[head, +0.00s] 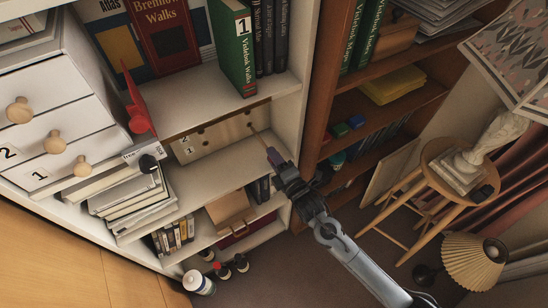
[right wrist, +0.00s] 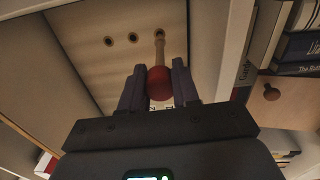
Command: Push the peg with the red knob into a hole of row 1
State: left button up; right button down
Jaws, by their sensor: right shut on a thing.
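The pale board with holes (head: 215,134) stands inside a white shelf compartment, with small number labels at its left end. My right gripper (head: 271,155) is in front of its right end. In the right wrist view the right gripper (right wrist: 157,86) is shut on the red knob (right wrist: 159,83) of the peg. The peg's pale wooden shaft (right wrist: 160,48) points at the board (right wrist: 90,20), its tip at or in the rightmost of three visible holes. How deep it sits, and which row this is, I cannot tell. My left gripper is out of view.
White shelf boards (head: 225,100) lie above and below the board, and a white upright (head: 296,95) stands close to its right. A stack of books (head: 130,205) and a red object (head: 139,118) are to the left. A wooden stool (head: 460,170) stands at right.

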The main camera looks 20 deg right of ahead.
aim_at(266, 147)
jog(key=shift+w, duration=0.15)
dwell(0.3)
jog(key=shift+w+a, duration=0.2)
jog(key=shift+w, duration=0.7)
jog(key=shift+w+b, duration=0.35)
jog(key=shift+w, duration=0.1)
jog(key=shift+w+a, duration=0.2)
jog(key=shift+w, duration=0.55)
dwell(0.7)
jog(key=c, duration=0.8)
grip_release()
jog(key=o, duration=0.5)
jog(key=shift+o, duration=0.2)
